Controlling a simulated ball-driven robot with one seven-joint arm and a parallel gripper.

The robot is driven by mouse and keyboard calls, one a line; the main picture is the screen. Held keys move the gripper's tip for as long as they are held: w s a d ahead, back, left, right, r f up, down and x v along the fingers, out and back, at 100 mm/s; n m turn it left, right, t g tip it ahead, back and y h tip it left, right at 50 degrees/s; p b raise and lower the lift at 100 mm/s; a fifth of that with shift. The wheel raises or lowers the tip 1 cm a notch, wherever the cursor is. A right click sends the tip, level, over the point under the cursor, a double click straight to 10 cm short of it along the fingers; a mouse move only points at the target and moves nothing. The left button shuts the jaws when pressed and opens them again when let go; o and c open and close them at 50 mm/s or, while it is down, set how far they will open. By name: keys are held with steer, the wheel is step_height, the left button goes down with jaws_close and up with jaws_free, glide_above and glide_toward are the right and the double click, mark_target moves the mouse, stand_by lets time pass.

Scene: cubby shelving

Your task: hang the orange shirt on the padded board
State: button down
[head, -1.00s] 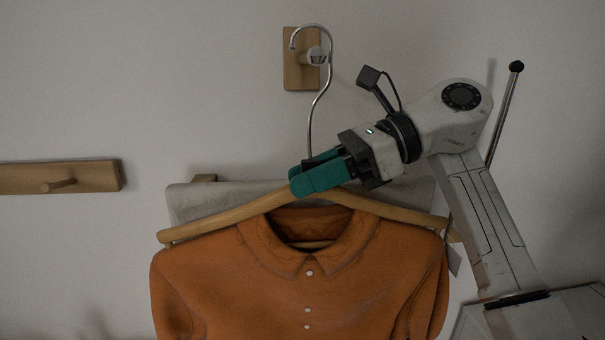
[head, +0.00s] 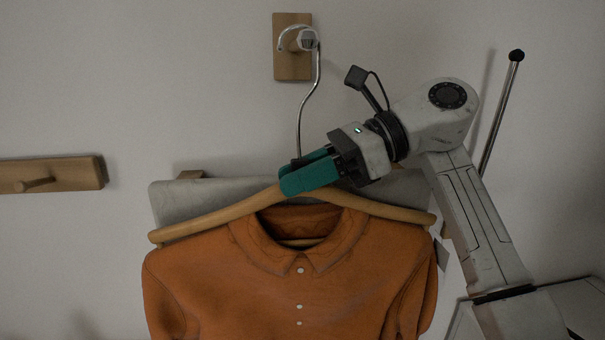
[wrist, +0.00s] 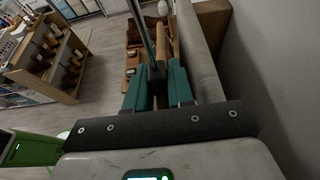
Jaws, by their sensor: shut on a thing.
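The orange shirt (head: 300,275) hangs on a wooden hanger (head: 215,217) with a tall metal hook (head: 318,75). My gripper (head: 298,177) has teal fingers shut on the hanger at the base of its hook. The fingers also show in the wrist view (wrist: 158,90), with the hook's stem rising between them. The curved hook top overlaps the pale-ended peg (head: 307,40) on a small wooden plate (head: 283,62). I cannot tell whether it bears on the peg. The grey padded board (head: 175,203) is behind the hanger and shirt, mostly hidden.
A wooden rail (head: 75,173) with a peg is on the wall at left. The wall around the hook is bare. The wrist view shows a wooden shelf unit (wrist: 48,55) and a green thing (wrist: 35,148) at left, with open floor between.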

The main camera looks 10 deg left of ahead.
steer(key=shift+f, duration=0.3)
stand_by(0.5)
steer(key=c, duration=0.9)
jaws_free()
steer(key=shift+d+b, duration=0.1)
steer(key=shift+b, duration=0.2)
steer(key=b+v, duration=0.1)
steer(key=v, duration=1)
steer(key=shift+w+f+b, duration=0.1)
steer(key=shift+b, duration=0.3)
steer(key=w+d+p, duration=0.2)
steer(key=d+p, duration=0.2)
steer(key=d, duration=0.3)
steer(key=shift+d, duration=0.25)
steer(key=shift+f, duration=0.1)
